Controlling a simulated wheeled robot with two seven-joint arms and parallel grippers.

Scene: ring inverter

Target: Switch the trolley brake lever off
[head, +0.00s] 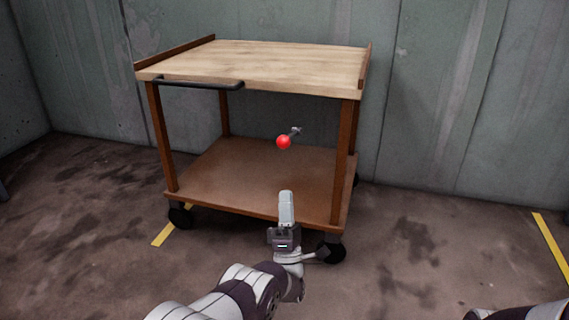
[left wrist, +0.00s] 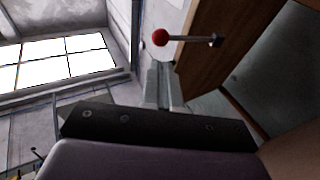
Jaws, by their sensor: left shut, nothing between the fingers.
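The brake lever (head: 284,142) has a red ball knob on a short grey rod. In the head view it shows between the trolley's top and lower shelf, the rod running up and right from the ball. The trolley (head: 255,65) has a pale wooden top and brown legs. My left gripper (head: 286,196) is shut and empty, pointing up in front of the lower shelf, below the knob in the picture and apart from it. In the left wrist view the lever (left wrist: 160,37) lies sideways just beyond the shut fingertips (left wrist: 160,72), its rod reaching right to brown wood. My right gripper is out of view.
A black handle bar (head: 200,84) runs along the top's front left edge. The lower shelf (head: 235,175) is bare. Black wheels (head: 181,216) stand on the floor, one near my left arm. Grey walls (head: 470,100) stand behind.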

